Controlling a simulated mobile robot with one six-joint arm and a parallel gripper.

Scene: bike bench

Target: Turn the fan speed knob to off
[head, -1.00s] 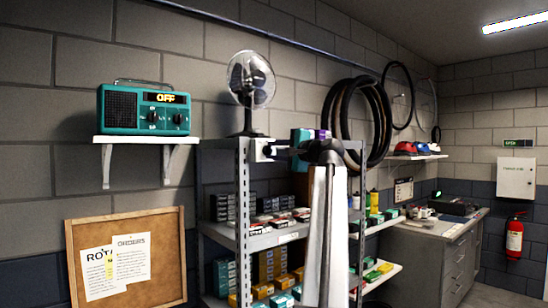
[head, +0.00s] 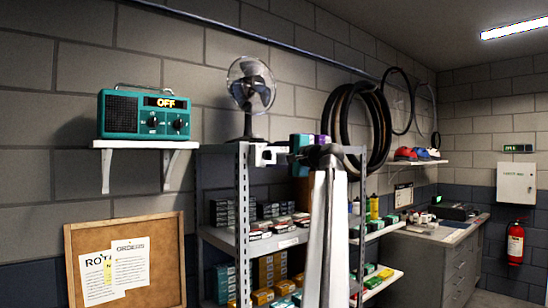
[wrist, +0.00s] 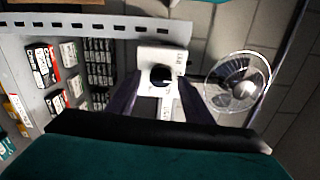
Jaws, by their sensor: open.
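The fan speed knob (wrist: 160,76) is a dark round knob on a white control box (wrist: 163,57) at the shelf's edge. The white box also shows in the head view (head: 265,155), left of my gripper. The labels around the knob are too small to read, and its pointer is not clear. My gripper (wrist: 160,82) is open, with one dark finger on each side of the knob in the wrist view. I cannot tell if they touch it. The fan (head: 250,85) stands on the shelf top, and shows right of the box in the wrist view (wrist: 240,85).
The metal shelf (head: 242,220) holds several small boxes. A teal radio (head: 122,115) reading OFF sits on a wall shelf at left. Bike tyres (head: 335,125) hang behind my arm. A corkboard (head: 160,255) is at lower left.

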